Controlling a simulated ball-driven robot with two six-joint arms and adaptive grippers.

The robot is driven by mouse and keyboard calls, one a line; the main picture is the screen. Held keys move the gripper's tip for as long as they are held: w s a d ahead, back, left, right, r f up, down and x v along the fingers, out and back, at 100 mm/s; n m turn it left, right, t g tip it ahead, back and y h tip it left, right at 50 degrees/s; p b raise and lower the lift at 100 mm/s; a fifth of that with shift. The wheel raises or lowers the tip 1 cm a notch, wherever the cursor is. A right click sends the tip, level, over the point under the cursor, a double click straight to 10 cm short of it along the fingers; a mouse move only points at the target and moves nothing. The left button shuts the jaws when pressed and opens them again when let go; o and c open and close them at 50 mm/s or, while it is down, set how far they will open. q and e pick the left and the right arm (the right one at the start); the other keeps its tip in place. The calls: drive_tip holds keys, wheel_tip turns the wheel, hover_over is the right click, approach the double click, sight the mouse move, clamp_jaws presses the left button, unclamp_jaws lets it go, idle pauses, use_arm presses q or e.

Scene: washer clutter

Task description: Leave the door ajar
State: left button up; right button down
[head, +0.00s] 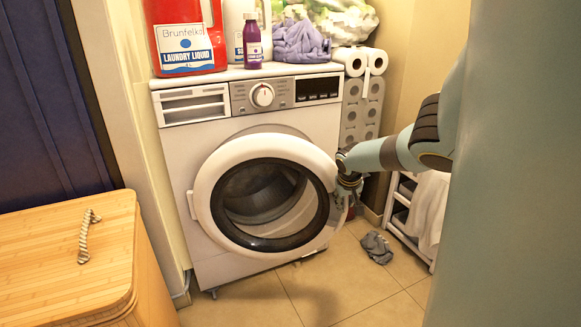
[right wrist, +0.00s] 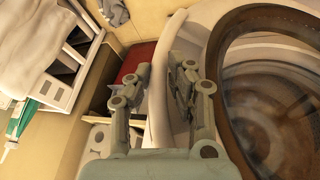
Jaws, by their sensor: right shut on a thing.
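The white washing machine (head: 180,144) stands against the wall. Its round door has a white rim (head: 213,166) and dark glass (head: 262,200); the hinge is on the left. The door appears to stand slightly out from the machine front, its right side away from the body; the exact gap is hard to judge. My right gripper (head: 347,194) is shut on the right edge of the door rim. In the right wrist view, the fingers (right wrist: 160,85) lie on both sides of the white rim, with the brown-looking glass ring (right wrist: 222,60) beside them. My left gripper is out of view.
A red detergent jug (head: 184,35), a purple bottle (head: 253,42) and folded lilac cloth (head: 300,42) stand on the machine. A grey cloth (head: 377,247) lies on the floor at right, near a white rack (head: 404,222). A wooden hamper (head: 60,255) is at left. Floor in front is clear.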

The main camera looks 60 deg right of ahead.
drive_tip(key=shift+a, duration=0.1)
drive_tip(key=c, duration=1.2)
unclamp_jaws()
drive_tip(key=shift+w, duration=0.1)
